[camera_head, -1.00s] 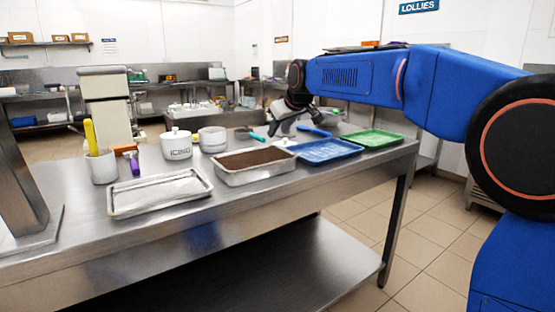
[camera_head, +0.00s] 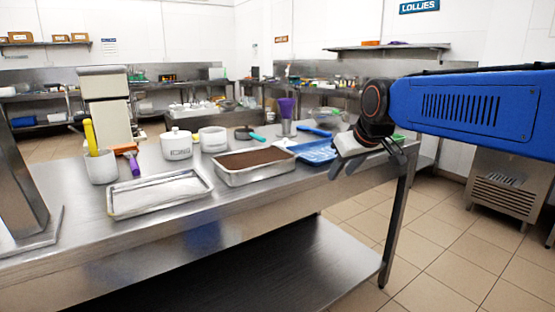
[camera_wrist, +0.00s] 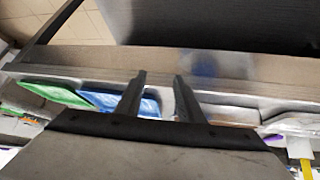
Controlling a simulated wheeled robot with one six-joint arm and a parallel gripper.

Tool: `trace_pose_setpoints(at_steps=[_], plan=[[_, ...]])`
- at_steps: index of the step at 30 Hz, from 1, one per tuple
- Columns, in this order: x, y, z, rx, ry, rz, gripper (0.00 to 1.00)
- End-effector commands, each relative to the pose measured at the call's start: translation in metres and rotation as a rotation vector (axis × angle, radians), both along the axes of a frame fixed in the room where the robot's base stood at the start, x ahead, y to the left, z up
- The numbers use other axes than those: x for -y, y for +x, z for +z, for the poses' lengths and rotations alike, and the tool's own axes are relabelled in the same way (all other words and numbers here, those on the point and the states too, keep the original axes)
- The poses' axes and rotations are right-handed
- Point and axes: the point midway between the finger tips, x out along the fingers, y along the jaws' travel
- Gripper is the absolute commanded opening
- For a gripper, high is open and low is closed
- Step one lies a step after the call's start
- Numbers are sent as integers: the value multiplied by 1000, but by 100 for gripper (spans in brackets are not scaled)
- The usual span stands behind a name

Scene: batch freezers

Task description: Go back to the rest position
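My gripper (camera_head: 362,160) is at the right end of the steel table (camera_head: 190,222), in front of the green tray (camera_head: 398,137), which it mostly hides. In the wrist view, my gripper's (camera_wrist: 160,78) two dark fingers stand apart with nothing between them. The blue tray (camera_head: 318,151) is just left of my gripper in the head view. The wrist view shows the blue tray (camera_wrist: 103,101) and green tray (camera_wrist: 55,94) behind and beside the fingers. My blue arm comes in from the right, nearly level.
A pan of brown filling (camera_head: 255,177), a silver tray (camera_head: 160,206), white pots (camera_head: 177,146) and a cup with a yellow-handled tool (camera_head: 101,167) stand on the table. A purple item in a metal cup (camera_head: 286,128) stands behind.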

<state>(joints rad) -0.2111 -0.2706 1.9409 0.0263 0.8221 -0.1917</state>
Motion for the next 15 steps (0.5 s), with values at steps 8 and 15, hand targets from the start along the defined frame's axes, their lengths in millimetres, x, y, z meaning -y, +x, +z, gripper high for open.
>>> trace_pose_setpoints(at_steps=[8,15], plan=[[57,-109,-56,-85,14,-128,35],[91,-200,-117,-159,27,-239,35]])
